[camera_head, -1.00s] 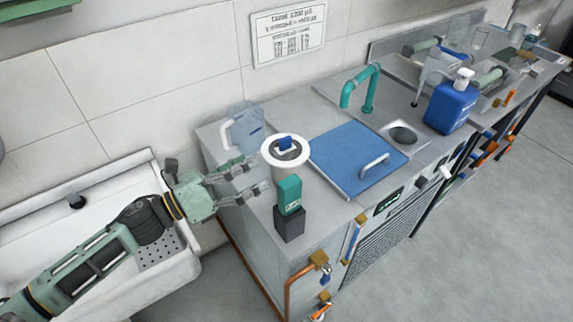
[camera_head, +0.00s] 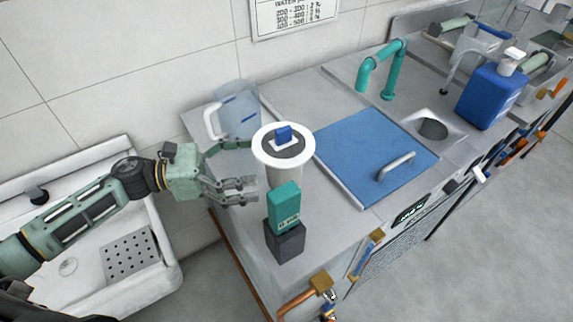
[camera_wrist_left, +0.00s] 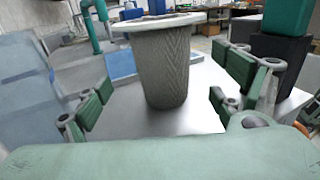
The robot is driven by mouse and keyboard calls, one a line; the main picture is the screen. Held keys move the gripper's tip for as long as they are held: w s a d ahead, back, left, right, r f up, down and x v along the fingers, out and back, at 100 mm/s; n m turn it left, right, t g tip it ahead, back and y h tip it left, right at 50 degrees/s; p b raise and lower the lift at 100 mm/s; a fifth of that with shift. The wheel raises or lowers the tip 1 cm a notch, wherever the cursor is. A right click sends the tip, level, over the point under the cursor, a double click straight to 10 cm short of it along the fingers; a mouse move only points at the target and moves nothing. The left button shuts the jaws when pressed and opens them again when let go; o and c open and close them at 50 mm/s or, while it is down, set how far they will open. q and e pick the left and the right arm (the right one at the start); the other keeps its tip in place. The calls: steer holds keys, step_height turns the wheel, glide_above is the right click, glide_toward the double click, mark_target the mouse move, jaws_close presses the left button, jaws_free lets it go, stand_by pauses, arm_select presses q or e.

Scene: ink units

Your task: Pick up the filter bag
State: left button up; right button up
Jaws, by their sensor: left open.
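The filter bag (camera_head: 284,175) stands upright on the steel counter, a light grey mesh body under a wide white ring with a blue block on top. In the left wrist view the filter bag (camera_wrist_left: 163,68) is straight ahead, between the two fingers and a little beyond them. My left gripper (camera_head: 247,168) is open and empty, just left of the filter bag, at about its body height. In the left wrist view its green finger pads (camera_wrist_left: 160,85) are spread wide on either side. My right gripper is not seen.
A clear jug (camera_head: 238,112) stands behind the filter bag. A teal device on a dark block (camera_head: 285,243) stands close in front. A blue lid (camera_head: 365,150) with a handle lies to the right. A white sink (camera_head: 160,250) is at left.

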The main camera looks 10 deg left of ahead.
mark_target(284, 160)
arm_select(q)
steer(key=p+x, duration=0.1)
steer(key=x, duration=0.1)
steer(key=p+x, duration=0.1)
steer(key=x, duration=0.1)
steer(key=p+x, duration=0.1)
steer(key=x, duration=0.1)
steer(key=shift+d+r, duration=0.25)
steer(key=shift+r, duration=0.15)
steer(key=shift+w+d+f, duration=0.15)
steer(key=shift+d, duration=0.35)
steer(key=shift+c, duration=0.5)
steer(key=c, duration=1.1)
steer(key=shift+c, duration=0.7)
